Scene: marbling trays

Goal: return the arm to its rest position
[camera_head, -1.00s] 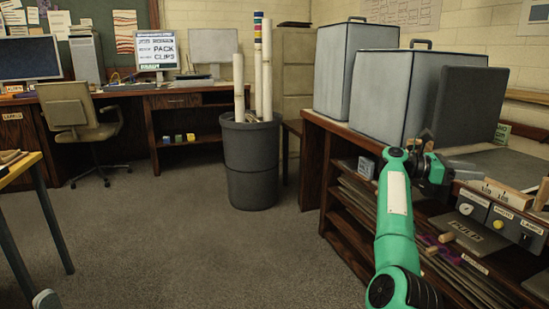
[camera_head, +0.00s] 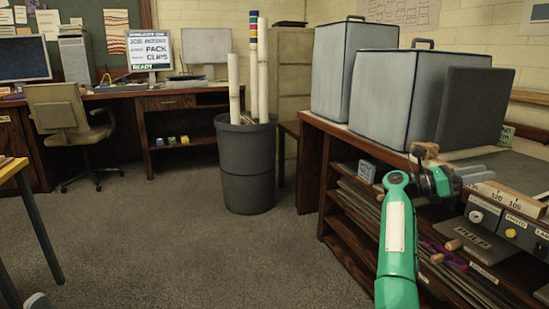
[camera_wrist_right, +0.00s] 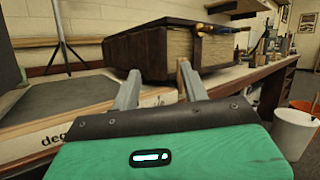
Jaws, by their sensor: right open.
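My right arm (camera_head: 397,240) is green and reaches up from the lower right of the head view. Its gripper (camera_head: 478,175) is above the front of the right bench, with grey fingers pointing right. In the right wrist view, the gripper (camera_wrist_right: 158,82) has its two grey fingers apart, and nothing is seen held between them. A thick dark-bound book (camera_wrist_right: 150,48) lies on the bench beyond the fingertips. My left gripper is not clearly in view.
Grey boxes (camera_head: 385,100) stand on the right bench, behind the arm. A control panel (camera_head: 500,222) and a wooden strip (camera_head: 512,199) are close to the gripper. A grey bin (camera_head: 246,165) with tubes stands mid-room. The carpet (camera_head: 190,245) is clear.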

